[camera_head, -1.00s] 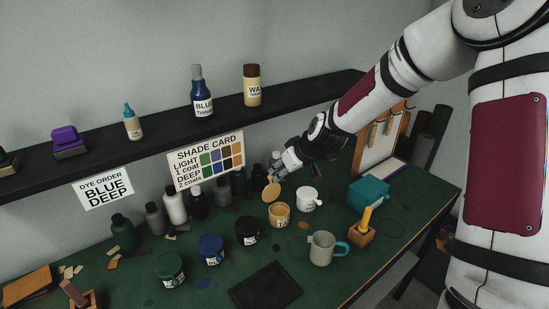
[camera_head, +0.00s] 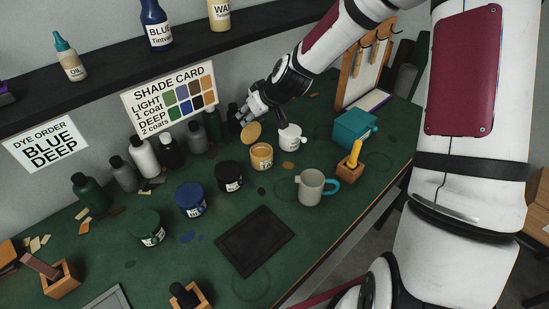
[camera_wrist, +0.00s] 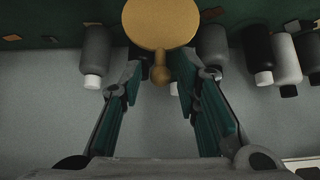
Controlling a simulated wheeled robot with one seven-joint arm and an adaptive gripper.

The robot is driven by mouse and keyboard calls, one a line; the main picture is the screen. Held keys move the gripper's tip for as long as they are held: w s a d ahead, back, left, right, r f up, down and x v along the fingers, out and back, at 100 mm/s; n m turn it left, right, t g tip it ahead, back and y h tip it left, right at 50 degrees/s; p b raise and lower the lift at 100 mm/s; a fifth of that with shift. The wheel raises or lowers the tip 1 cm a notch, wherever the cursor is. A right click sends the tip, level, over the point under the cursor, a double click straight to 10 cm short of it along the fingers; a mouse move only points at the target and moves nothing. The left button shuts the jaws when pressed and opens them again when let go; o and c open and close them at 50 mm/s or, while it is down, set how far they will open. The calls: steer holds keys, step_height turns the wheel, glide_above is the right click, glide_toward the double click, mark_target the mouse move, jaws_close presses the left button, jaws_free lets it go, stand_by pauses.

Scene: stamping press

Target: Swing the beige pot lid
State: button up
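The beige pot lid (camera_head: 251,133) is raised and tilted above the back of the small orange-beige pot (camera_head: 261,156), whose mouth is uncovered. My gripper (camera_head: 246,116) is just behind and above the lid. In the wrist view my gripper (camera_wrist: 159,82) has its two green-padded fingers apart, one on each side of the knob. A gap shows between the knob and each finger. Whether the lid touches the pot is hard to tell.
A white pot (camera_head: 291,138) stands close right of the beige pot, and a black pot (camera_head: 229,176) close left. Dark and pale bottles (camera_head: 143,158) line the wall behind. A grey mug (camera_head: 311,187) and a black tray (camera_head: 254,241) lie in front. The shelf (camera_head: 105,78) runs above.

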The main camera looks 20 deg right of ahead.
mark_target(251, 126)
steer(key=shift+s+r, duration=0.2)
steer(key=shift+r, duration=0.05)
jaws_close()
steer(key=shift+s, duration=0.1)
steer(key=shift+s+d+p, duration=0.3)
steer(key=shift+s+p, duration=0.35)
steer(key=shift+s, duration=0.05)
steer(key=shift+s+d+p, duration=0.3)
steer(key=shift+s+p, duration=0.35)
steer(key=shift+f, duration=0.15)
steer(key=shift+s, duration=0.1)
steer(key=shift+s+d+f+p, duration=0.3)
steer(key=shift+s+p, duration=0.2)
steer(key=shift+s, duration=0.15)
steer(key=shift+s+d+f+p, duration=0.3)
steer(key=shift+s+p, duration=0.15)
steer(key=shift+s, duration=0.15)
